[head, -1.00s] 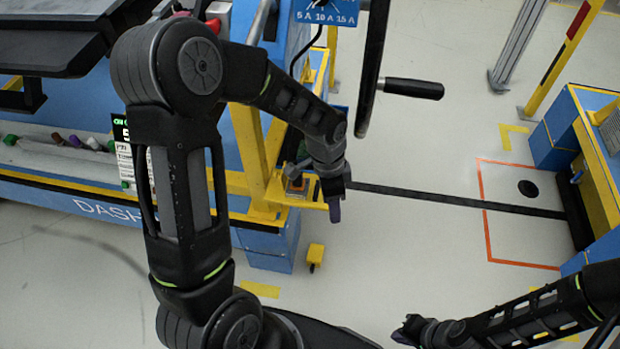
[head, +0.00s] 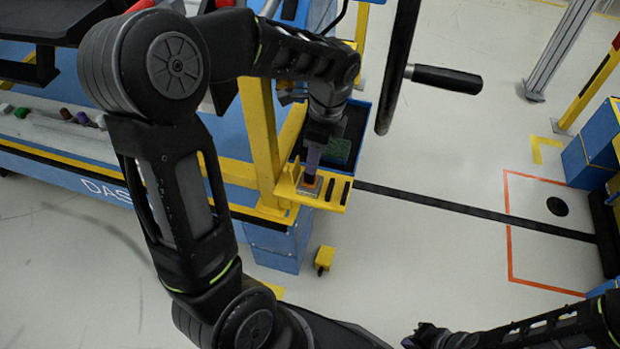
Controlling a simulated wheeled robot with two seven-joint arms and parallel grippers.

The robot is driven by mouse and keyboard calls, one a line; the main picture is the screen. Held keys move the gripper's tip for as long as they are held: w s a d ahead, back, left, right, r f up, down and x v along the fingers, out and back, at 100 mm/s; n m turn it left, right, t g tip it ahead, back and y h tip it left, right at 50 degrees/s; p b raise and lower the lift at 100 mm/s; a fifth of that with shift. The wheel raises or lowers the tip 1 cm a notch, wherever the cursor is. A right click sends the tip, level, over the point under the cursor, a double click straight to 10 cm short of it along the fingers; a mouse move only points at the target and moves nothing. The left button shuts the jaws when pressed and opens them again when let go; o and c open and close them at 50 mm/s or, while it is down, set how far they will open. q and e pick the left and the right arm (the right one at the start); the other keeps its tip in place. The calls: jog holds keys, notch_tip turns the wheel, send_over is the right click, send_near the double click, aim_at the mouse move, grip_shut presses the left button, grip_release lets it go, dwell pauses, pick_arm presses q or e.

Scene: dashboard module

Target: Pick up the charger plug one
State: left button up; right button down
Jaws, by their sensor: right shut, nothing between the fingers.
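My right gripper (head: 418,339) is low at the bottom edge, shut and empty, far from the bracket.
A blue bin with a green board (head: 341,148) is behind the bracket. A black handle (head: 446,78) on a wheel rim is to the right. A yellow post (head: 260,135) stands close left of the left gripper. Open floor (head: 420,250) lies to the right.

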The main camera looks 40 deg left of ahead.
aim_at(310, 178)
pick_arm(q)
jog(key=shift+a+f, duration=0.15)
jog(key=shift+f, duration=1.1)
jog(key=f, duration=0.1)
jog(key=f+b, duration=0.1)
jog(key=f, duration=0.1)
jog(key=f+b, duration=0.1)
jog(key=f, duration=0.1)
jog(key=shift+s+a+f, duration=0.1)
jog(key=shift+s+a, duration=0.15)
jog(key=shift+a, duration=0.15)
grip_shut()
